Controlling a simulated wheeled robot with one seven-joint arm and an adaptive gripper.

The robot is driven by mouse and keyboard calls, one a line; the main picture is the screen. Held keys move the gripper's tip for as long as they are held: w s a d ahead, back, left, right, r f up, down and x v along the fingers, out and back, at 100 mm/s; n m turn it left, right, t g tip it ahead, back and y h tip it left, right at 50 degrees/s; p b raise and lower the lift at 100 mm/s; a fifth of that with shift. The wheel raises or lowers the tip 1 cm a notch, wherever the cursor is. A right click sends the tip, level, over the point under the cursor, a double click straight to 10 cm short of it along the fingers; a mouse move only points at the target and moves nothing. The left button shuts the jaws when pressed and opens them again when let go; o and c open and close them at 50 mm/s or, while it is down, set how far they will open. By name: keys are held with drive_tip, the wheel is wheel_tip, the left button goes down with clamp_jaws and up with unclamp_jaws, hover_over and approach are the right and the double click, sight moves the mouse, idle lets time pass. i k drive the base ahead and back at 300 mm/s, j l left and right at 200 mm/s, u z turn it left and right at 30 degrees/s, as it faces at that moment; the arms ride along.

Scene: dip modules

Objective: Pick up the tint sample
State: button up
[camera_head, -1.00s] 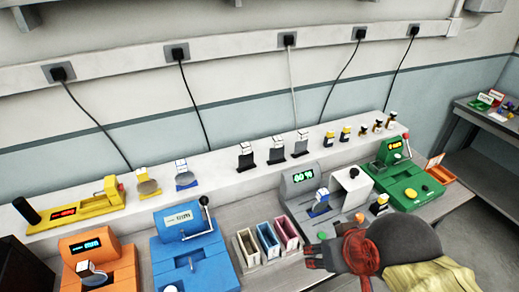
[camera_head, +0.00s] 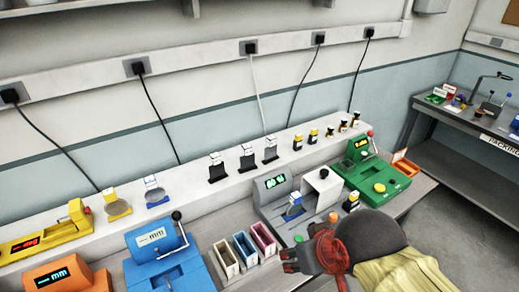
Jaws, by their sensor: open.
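I cannot tell for certain which piece is the tint sample. A round blue piece with a white top (camera_head: 295,206) sits on the grey machine (camera_head: 270,190) with a green display. Another small dark bottle with yellow (camera_head: 351,200) stands between the grey and green machines. My gripper (camera_head: 286,261) is open, its dark fingers pointing left in front of the grey machine, apart from these pieces. My arm hides part of the bench.
Three upright bins, cream (camera_head: 225,262), blue (camera_head: 245,250) and pink (camera_head: 264,241), stand left of my gripper. A blue machine (camera_head: 160,255), an orange one (camera_head: 65,278) and a green one (camera_head: 375,182) share the bench. A separate packing table (camera_head: 465,130) stands at the right.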

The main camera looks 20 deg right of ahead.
sight(270, 151)
drive_tip(key=i+l+z, duration=0.2)
drive_tip(key=l, duration=0.25)
drive_tip(key=i+l+z, duration=0.15)
drive_tip(key=l, duration=0.3)
drive_tip(key=i+l+z, duration=0.2)
drive_tip(key=i+l, duration=0.1)
drive_tip(key=l, duration=0.1)
